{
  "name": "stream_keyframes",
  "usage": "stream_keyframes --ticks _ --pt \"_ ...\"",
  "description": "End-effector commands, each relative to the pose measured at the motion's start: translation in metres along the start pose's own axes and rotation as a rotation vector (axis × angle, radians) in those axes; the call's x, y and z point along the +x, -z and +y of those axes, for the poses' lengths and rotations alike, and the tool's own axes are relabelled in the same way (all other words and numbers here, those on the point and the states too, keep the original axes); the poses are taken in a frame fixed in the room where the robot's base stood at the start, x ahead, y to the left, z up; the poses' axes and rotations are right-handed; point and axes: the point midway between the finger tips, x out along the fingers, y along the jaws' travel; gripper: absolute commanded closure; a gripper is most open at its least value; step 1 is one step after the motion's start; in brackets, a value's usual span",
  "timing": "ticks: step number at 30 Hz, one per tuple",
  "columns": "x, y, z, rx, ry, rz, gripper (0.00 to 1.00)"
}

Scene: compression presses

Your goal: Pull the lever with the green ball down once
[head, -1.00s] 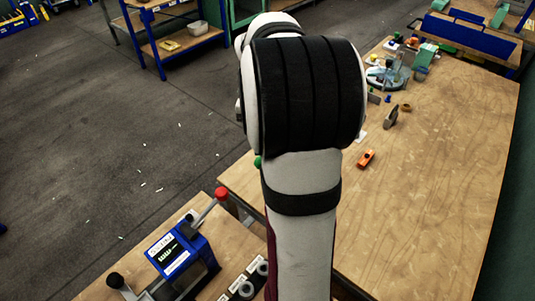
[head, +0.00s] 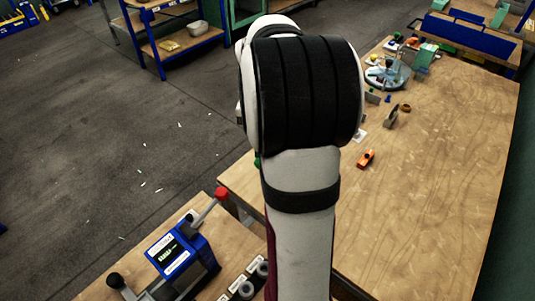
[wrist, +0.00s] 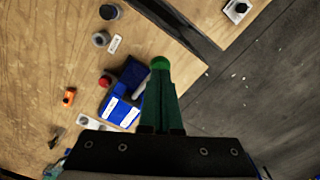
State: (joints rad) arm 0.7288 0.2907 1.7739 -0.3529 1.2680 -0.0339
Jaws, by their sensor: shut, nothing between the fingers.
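The green ball (wrist: 160,62) shows in the wrist view just beyond the tips of my gripper (wrist: 161,76). My gripper is shut with nothing between its dark green fingers. I cannot tell whether the fingertips touch the ball. A blue press (wrist: 122,98) lies left of the fingers, with a red ball (wrist: 105,81) beside it. In the head view a sliver of the green ball (head: 257,161) shows at the left edge of my arm. The rest of its lever and my gripper are hidden there. The lever's shaft is not clear in the wrist view.
In the head view another blue press (head: 178,255) with a red ball (head: 220,194) on its lever stands at lower left. An orange block (head: 366,158) and a grey tape dispenser (head: 391,116) lie on the wooden bench (head: 435,190). The bench's right side is clear.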

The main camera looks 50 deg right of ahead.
Motion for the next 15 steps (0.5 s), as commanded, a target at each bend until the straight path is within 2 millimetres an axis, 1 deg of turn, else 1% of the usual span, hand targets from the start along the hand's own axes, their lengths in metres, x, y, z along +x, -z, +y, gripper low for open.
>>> stream_keyframes --ticks 15 --pt "0.016 0.0 0.0 0.0 0.0 -0.001 1.0"
